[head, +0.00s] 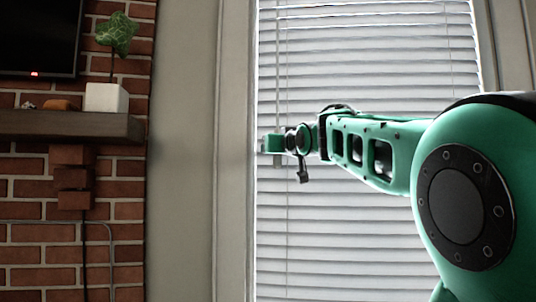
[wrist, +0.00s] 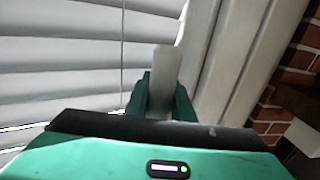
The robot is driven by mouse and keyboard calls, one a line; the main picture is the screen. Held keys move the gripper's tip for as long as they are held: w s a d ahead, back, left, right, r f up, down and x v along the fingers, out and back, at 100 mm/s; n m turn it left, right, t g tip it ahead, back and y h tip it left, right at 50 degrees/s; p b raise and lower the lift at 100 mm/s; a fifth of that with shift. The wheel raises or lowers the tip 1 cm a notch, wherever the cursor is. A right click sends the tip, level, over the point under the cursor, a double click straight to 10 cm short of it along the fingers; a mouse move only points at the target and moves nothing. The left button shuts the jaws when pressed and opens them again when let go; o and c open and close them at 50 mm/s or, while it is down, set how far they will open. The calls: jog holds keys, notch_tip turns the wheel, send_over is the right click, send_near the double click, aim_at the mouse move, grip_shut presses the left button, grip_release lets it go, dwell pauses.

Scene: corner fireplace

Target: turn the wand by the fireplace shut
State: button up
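The wand (head: 278,70) is a thin grey rod hanging along the left side of the white blinds (head: 370,215). My gripper (head: 271,144) is at the wand's lower part, and a short end of the wand shows below it in the head view. In the wrist view the wand (wrist: 164,75) stands between the two green fingertips of my gripper (wrist: 161,98), which close in on both its sides. The fingers look shut on it; the exact contact is partly hidden by the gripper body. The slats are steeply tilted, overlapping, with thin lines between them.
A thin cord (wrist: 123,45) hangs beside the wand. The window frame (head: 234,150) is just left of the gripper. Farther left are a brick fireplace wall (head: 60,255), a wooden mantel (head: 70,125) and a white plant pot (head: 106,97).

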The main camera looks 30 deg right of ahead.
jog(key=o, duration=0.3)
jog(key=shift+a, duration=0.15)
jog(key=shift+s, duration=0.15)
jog(key=s+a, duration=0.2)
jog(key=s, duration=0.8)
jog(key=shift+s+f, duration=0.1)
jog(key=shift+f, duration=0.05)
